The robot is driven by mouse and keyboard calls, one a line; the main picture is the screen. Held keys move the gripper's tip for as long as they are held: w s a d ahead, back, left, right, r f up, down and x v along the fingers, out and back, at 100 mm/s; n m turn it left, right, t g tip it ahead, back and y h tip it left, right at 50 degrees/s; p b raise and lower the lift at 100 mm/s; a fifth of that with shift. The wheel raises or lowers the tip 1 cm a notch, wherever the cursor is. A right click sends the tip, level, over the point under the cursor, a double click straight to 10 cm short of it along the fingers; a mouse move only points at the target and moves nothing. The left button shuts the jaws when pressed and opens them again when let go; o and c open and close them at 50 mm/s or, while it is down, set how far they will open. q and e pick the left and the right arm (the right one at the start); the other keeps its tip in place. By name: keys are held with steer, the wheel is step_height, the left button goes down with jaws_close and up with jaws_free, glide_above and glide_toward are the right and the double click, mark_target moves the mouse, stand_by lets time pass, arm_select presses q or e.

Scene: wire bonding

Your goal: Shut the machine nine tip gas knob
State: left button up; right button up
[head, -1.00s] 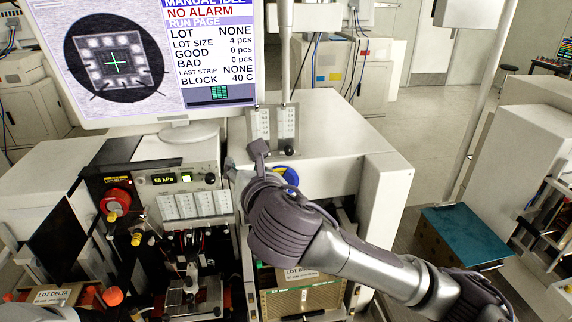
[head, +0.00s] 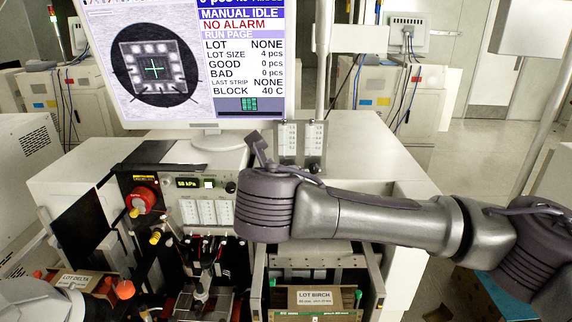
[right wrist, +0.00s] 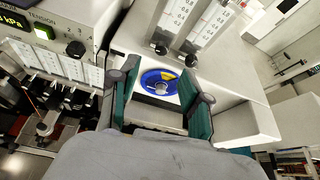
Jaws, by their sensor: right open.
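A flowmeter panel (head: 302,142) with two scaled tubes stands on the machine top, right of the monitor. In the right wrist view two black knobs sit at its foot, a left knob (right wrist: 162,48) and a right knob (right wrist: 191,60). I cannot read which is the tip gas knob. In the head view the right knob (head: 314,167) shows; the left one is not clear near my gripper. My right gripper (head: 260,148) is beside the panel's left side; in the wrist view its open, empty fingers (right wrist: 165,90) are apart from the knobs. My left gripper is out of view.
A blue spool (right wrist: 160,80) lies between my fingers in the wrist view, below the knobs. The monitor (head: 190,60) stands behind left. A pressure panel (head: 190,184) with a dial and red knob (head: 140,201) is left of my gripper.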

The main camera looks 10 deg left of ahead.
steer(key=d+p+x, duration=0.1)
steer(key=p+x, duration=0.2)
steer(key=x, duration=0.6)
steer(key=shift+a, duration=0.4)
steer(key=shift+c, duration=0.8)
jaws_close()
steer(key=shift+w+d+m+y+b, duration=0.15)
steer(key=shift+m+y+b, duration=0.3)
steer(key=shift+m+y, duration=0.4)
steer(key=shift+s+d+m+y+b, duration=0.1)
steer(key=shift+m+y+b, duration=0.45)
steer(key=shift+m, duration=0.5)
